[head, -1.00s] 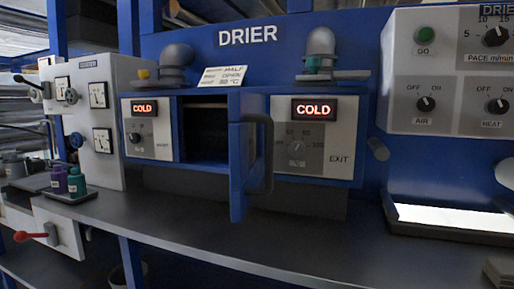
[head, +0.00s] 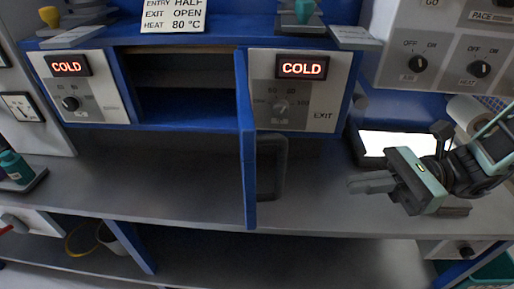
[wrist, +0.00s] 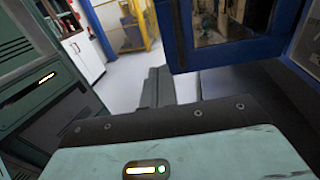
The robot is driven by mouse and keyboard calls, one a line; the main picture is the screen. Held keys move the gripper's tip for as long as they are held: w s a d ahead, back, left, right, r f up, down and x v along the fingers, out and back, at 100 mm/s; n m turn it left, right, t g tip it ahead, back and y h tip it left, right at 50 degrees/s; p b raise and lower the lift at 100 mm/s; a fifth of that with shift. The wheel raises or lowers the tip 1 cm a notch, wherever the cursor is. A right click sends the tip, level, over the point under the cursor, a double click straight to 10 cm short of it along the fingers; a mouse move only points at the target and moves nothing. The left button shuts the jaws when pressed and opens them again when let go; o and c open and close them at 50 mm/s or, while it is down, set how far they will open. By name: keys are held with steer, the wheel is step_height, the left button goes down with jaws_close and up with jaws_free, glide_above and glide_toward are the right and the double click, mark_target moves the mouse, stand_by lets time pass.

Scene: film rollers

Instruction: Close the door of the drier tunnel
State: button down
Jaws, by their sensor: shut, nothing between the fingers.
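The drier tunnel door (head: 248,160) is a blue panel standing open, seen nearly edge-on and jutting out towards me in the head view. Its dark looped handle (head: 273,165) is on its right face. The tunnel opening (head: 186,100) to its left is uncovered, with a dark inside. My gripper (head: 352,184) is at the right above the grey counter, its fingers shut and empty, pointing left towards the handle and apart from it. The shut fingers (wrist: 157,88) also show in the wrist view, with a blue-framed panel (wrist: 185,48) to their right that I cannot surely identify.
COLD displays (head: 302,67) flank the opening. The grey counter (head: 190,185) is clear below the door. A lit white panel (head: 400,143) lies behind my gripper. A green bottle (head: 14,166) stands on a tray at the far left.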

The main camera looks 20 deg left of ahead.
mark_target(277, 190)
steer(key=shift+p+x, duration=1.75)
steer(key=shift+x, duration=5.2)
steer(key=shift+w+a+r, duration=0.15)
steer(key=shift+r, duration=0.05)
